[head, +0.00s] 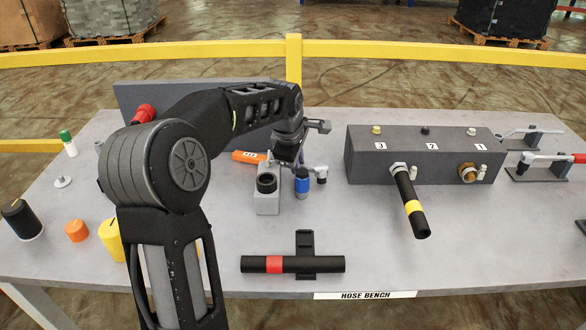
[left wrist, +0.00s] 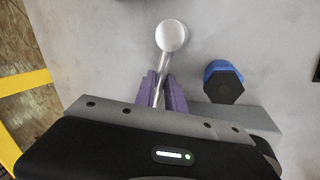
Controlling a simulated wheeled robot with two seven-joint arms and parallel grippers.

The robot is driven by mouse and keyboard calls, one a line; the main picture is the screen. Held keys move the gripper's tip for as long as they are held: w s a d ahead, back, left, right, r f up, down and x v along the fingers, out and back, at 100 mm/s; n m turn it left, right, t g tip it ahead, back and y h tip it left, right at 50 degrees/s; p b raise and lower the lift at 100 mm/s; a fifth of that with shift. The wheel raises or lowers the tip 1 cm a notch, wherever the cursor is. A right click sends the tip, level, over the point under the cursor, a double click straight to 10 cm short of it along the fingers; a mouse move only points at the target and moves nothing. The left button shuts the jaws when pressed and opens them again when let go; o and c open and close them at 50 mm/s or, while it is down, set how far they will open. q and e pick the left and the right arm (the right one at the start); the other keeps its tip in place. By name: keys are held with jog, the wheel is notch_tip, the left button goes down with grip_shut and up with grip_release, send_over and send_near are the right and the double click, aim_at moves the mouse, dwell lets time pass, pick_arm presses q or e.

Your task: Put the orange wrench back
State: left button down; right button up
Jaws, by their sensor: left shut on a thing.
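The orange wrench (head: 247,157) has an orange handle and a silver shaft. In the left wrist view the purple fingers of my left gripper (left wrist: 161,90) are shut on the silver shaft (left wrist: 160,68), which ends in a round pale head. The wrist hides the middle of the wrench in the head view. Whether it touches the table is unclear. My right gripper is not in view.
A grey block with a black ring (head: 268,200) and a blue fitting (head: 302,187) stand close by. A hose with a red band (head: 330,264) lies in front. A grey manifold (head: 370,165) with a yellow-banded hose stands right; black stands with tools (head: 540,172) are beyond it.

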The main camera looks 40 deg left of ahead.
pick_arm(q)
jog(key=shift+r, duration=0.15)
dwell(0.8)
jog(key=shift+w+r, duration=0.1)
jog(key=shift+r, duration=1.3)
jog(key=t+b, duration=0.1)
jog(key=b, duration=0.1)
jog(key=s+f+t+y+b, duration=0.1)
jog(key=t, duration=0.1)
jog(key=shift+s+d+b, duration=0.2)
jog(key=shift+s+b, duration=0.1)
jog(key=shift+b, duration=0.1)
notch_tip(320, 180, up, 7)
jog(key=s, duration=0.2)
jog(key=s+d+g, duration=0.1)
jog(key=s+d, duration=0.2)
jog(key=s, duration=0.6)
jog(key=s+d+r+g+h, duration=0.1)
jog(key=s+d+g, duration=0.1)
jog(key=s, duration=0.8)
jog(key=shift+s+d+r, duration=0.15)
jog(key=shift+s+d, duration=0.15)
jog(key=shift+d, duration=0.5)
